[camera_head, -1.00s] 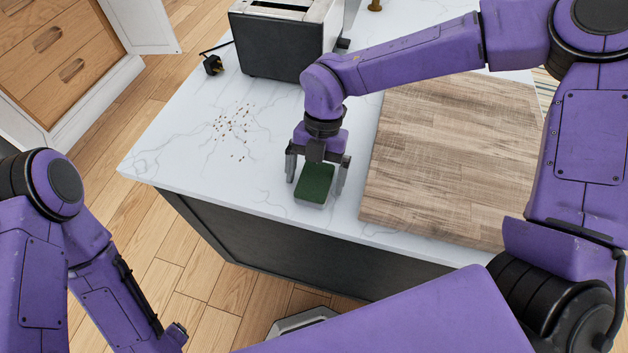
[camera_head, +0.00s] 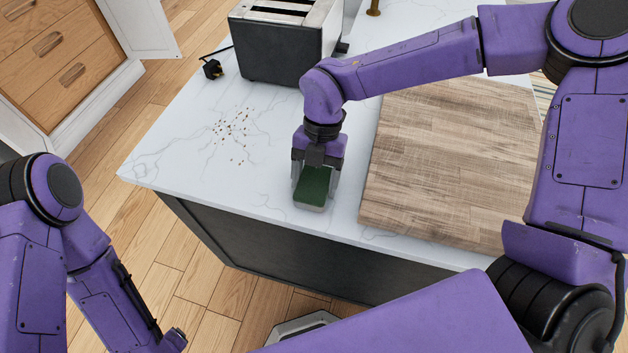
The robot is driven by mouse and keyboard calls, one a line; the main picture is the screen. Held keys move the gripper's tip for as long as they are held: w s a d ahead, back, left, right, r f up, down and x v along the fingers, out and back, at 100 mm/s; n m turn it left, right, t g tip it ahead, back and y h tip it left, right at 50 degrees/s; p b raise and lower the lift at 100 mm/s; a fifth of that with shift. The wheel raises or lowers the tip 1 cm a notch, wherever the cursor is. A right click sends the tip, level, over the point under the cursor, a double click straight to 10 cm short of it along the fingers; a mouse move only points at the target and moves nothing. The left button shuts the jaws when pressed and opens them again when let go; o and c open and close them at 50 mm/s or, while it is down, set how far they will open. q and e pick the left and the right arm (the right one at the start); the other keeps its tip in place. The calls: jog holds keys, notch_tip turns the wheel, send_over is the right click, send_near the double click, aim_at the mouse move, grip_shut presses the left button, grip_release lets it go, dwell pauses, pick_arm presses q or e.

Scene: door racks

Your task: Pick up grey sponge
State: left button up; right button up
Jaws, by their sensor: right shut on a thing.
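The grey sponge (camera_head: 310,206) has a dark green top and a pale grey lower side. It is at the front part of the white marble counter, left of the wooden board. My right gripper (camera_head: 314,184) reaches down over it and is shut on it, one finger on each side. I cannot tell whether the sponge still touches the counter. My left arm is at the lower left, off the counter, and its gripper is out of view.
Crumbs (camera_head: 232,130) lie scattered on the counter left of the gripper. A toaster (camera_head: 285,45) stands at the back, with a plug (camera_head: 212,69) beside it. A large wooden board (camera_head: 450,160) covers the counter's right side. The counter's left front is clear.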

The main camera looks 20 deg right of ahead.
aim_at(311, 186)
jog(key=r, duration=0.2)
jog(key=r+b, duration=0.1)
jog(key=shift+w+a+r, duration=0.1)
jog(key=shift+w+r, duration=0.1)
jog(key=shift+r, duration=0.15)
jog(key=w+a+r+b, duration=0.2)
jog(key=w+a+r, duration=0.5)
jog(key=w+r, duration=0.2)
jog(key=shift+w+r, duration=0.35)
jog(key=shift+w, duration=0.95)
jog(key=shift+o, duration=0.8)
jog(key=shift+c, duration=0.4)
